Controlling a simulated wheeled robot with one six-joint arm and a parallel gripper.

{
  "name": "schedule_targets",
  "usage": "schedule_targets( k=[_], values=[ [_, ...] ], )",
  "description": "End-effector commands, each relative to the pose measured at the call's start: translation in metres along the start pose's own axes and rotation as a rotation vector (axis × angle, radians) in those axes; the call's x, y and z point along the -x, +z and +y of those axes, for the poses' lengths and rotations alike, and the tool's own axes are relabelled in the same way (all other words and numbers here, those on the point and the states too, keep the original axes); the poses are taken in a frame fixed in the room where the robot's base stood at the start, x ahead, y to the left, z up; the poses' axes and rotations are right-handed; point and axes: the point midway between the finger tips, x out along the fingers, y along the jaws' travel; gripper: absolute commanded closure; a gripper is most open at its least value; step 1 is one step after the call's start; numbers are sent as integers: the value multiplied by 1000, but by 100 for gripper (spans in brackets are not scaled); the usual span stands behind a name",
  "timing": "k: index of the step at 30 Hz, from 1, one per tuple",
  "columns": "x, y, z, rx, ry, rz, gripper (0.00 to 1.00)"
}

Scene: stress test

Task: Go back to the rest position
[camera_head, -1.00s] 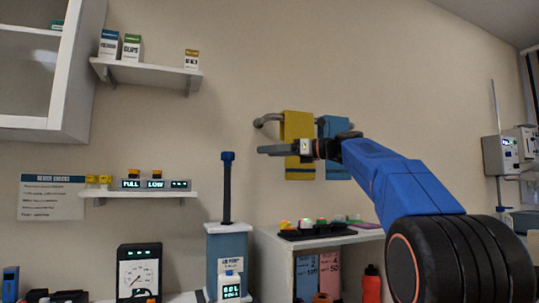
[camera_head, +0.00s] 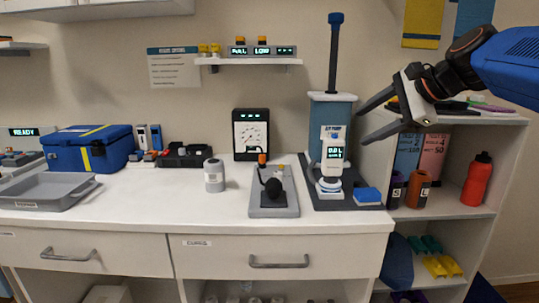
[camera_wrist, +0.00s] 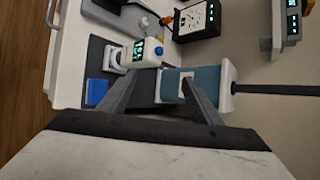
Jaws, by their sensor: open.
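My gripper (camera_head: 366,122) is open and empty at the right in the head view. It is held in the air, in front of the shelf unit and just right of the pump station. My blue arm comes in from the upper right. In the wrist view the two fingers of my gripper (camera_wrist: 158,88) are spread, with the blue-grey pump body (camera_wrist: 172,88) behind them. In the head view the pump (camera_head: 333,110) stands upright on a dark mat, with a small display and a tall dark rod with a blue top.
The white counter (camera_head: 130,210) carries a grey tray (camera_head: 48,188), a blue case (camera_head: 90,150), a grey canister (camera_head: 214,175), a dial gauge (camera_head: 251,134) and a grey lever stand (camera_head: 274,192). The shelf unit at right holds a red bottle (camera_head: 476,178).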

Motion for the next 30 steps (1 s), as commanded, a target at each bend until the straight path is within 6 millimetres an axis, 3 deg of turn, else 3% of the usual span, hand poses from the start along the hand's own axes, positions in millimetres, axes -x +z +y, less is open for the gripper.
schedule_targets(
  k=[1,9,15,18,21,24,30],
  values=[
    [-3,2,34,92,40,28,42],
    [-16,-18,199,635,284,136,42],
    [-16,-44,316,1055,483,150,42],
    [-15,-58,361,1232,569,139,42],
    [-14,-68,392,1361,631,125,42],
    [-14,-74,410,1434,666,115,42],
    [-14,-77,416,1466,683,110,42]
  ],
)
